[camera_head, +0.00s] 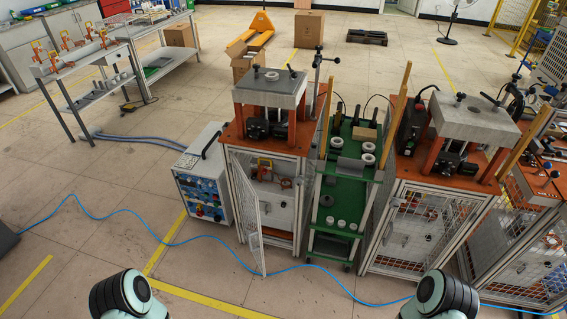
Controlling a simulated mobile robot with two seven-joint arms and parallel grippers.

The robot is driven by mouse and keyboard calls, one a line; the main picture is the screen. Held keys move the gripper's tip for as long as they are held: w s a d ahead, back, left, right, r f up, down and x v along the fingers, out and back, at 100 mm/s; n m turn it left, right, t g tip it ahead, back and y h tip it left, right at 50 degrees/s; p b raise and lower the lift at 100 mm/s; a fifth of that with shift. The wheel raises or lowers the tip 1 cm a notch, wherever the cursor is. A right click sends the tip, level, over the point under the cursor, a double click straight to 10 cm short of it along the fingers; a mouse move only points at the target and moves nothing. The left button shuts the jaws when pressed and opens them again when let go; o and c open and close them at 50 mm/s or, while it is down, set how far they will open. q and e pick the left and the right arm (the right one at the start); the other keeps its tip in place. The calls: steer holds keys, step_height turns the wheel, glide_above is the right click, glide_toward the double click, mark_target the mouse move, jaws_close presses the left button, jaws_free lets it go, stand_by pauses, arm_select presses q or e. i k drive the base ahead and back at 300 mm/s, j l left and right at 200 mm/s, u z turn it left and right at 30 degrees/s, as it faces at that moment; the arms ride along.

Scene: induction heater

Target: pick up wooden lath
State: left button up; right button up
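Several thin, light-wood laths stand near the machines. One lath (327,118) rises at the left side of the green shelf trolley. A longer lath (396,115) rises at the trolley's right side, tilted slightly to the right. Another lath (517,152) leans at the right side of the right-hand heater station. I cannot tell which one the task means. Only rounded dark and teal parts of my two arms show at the bottom edge, one left and one right. Both grippers are outside the view, and my arms are well apart from the laths.
The green trolley (345,197) holds several white rings between two heater stations (268,88) (474,122). The left station's mesh door (246,210) stands open. A control box (203,180) is beside it. A blue cable (165,243) crosses the otherwise clear front floor.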

mark_target(331, 80)
steer(key=i+l+u, duration=0.15)
steer(key=u, duration=0.5)
steer(key=i+l+u, duration=0.15)
steer(key=l, duration=0.2)
steer(key=i+l+u, duration=0.15)
steer(key=l, duration=0.15)
steer(key=l+u, duration=0.15)
steer(key=l, duration=0.2)
steer(key=i, duration=0.05)
